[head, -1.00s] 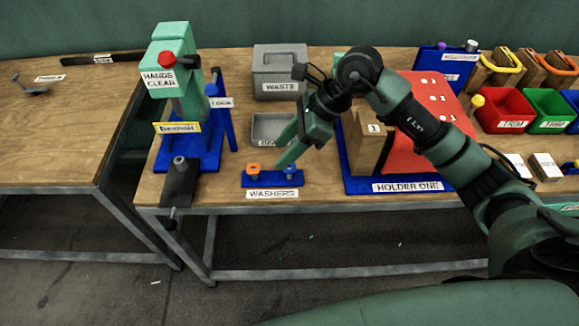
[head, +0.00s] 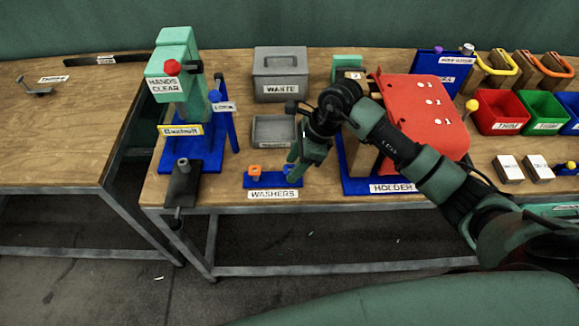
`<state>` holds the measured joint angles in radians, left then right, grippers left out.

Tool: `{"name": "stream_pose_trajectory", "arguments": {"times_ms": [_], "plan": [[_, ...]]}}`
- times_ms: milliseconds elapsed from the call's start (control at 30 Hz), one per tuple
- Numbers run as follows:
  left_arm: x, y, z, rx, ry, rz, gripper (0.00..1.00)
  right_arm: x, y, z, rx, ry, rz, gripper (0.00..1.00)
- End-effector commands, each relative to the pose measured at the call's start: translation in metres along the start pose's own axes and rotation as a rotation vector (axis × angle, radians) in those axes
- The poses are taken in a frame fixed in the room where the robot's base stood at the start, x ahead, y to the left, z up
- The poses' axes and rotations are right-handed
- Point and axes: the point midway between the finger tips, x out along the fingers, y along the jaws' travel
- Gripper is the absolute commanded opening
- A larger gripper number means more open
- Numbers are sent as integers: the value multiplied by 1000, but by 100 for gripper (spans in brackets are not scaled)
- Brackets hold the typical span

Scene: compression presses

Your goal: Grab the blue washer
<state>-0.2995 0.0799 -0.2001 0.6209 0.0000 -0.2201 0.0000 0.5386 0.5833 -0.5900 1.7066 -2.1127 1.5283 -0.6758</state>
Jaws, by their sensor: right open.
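The blue washer (head: 287,170) is on the right post of the blue washers stand (head: 272,183), near the table's front edge. An orange washer (head: 254,170) is on the stand's left post. My right gripper (head: 293,169) is open and points down at the blue washer, with its fingers overlapping it in the head view. The fingers partly hide the washer. I cannot tell whether they touch it or are around it. My left gripper is not in view.
A green press (head: 178,90) on a blue base stands to the left. Behind the stand are a grey tray (head: 273,131) and a grey waste box (head: 280,75). The red holder board (head: 425,110) stands to the right, behind my right arm. Coloured bins are further right.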

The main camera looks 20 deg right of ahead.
Motion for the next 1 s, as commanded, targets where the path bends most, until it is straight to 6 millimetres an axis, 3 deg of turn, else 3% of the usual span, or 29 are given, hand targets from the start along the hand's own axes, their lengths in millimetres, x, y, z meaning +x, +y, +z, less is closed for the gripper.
{"name": "stream_pose_trajectory", "arguments": {"times_ms": [67,233,267,767,1000], "plan": [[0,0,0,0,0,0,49,0,0,0,0,0,0,46],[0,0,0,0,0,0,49,0,0,0,0,0,0,2],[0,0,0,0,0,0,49,0,0,0,0,0,0,0],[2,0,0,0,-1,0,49,-5,-1,2,-1,-1,-2,0],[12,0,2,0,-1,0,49,-34,-2,14,-4,-2,-6,0]]}}
